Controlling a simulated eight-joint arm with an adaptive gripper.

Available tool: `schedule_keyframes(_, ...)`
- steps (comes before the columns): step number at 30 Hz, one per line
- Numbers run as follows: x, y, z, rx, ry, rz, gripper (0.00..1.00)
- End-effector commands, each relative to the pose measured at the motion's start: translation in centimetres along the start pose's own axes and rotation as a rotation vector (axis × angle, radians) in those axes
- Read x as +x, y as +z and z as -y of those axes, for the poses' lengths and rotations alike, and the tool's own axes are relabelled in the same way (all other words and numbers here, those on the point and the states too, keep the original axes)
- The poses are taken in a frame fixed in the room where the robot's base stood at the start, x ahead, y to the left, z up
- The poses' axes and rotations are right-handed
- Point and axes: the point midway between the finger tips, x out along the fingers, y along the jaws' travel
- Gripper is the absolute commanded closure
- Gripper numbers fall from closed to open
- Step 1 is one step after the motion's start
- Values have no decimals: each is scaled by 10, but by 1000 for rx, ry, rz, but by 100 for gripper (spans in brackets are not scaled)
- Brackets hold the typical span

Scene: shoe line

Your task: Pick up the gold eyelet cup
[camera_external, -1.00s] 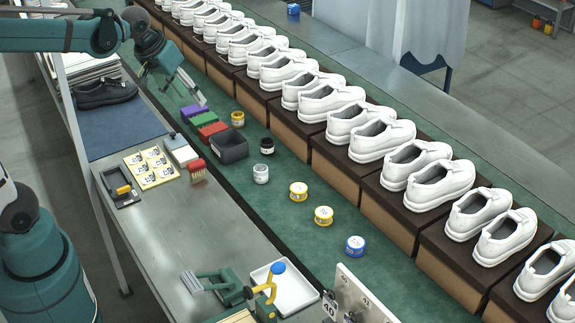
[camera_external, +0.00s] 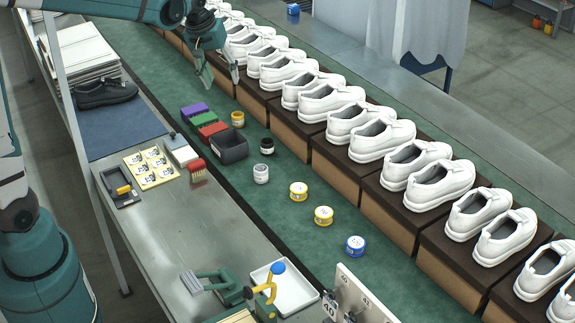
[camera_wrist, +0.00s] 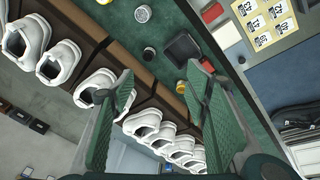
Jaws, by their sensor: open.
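The gold eyelet cup (camera_external: 237,119) is a small gold-orange cup. It stands upright on the green surface, just behind the dark grey tray (camera_external: 233,149) in the external view. In the wrist view the cup (camera_wrist: 181,87) shows beside the right finger, near that tray (camera_wrist: 184,47). My gripper (camera_external: 221,80) is open and empty. It is above and beyond the cup, close to the shoe row, and does not touch the cup. In the wrist view the two green fingers of my gripper (camera_wrist: 160,78) stand wide apart, with white shoes between and below them.
White shoes (camera_external: 328,100) on brown boxes line the far side. A black cup (camera_external: 266,146), a silver cup (camera_external: 261,174), yellow-banded cups (camera_external: 298,191) and a blue cup (camera_external: 355,246) stand nearer. Purple (camera_external: 194,110), green and red blocks lie left of the gold cup.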

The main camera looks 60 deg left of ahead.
Motion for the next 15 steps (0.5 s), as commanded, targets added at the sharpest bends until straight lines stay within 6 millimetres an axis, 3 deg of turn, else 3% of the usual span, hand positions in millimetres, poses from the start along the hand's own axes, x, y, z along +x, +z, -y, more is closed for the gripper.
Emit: schedule_keyframes(15,74,-82,4,-199,-60,56,53)
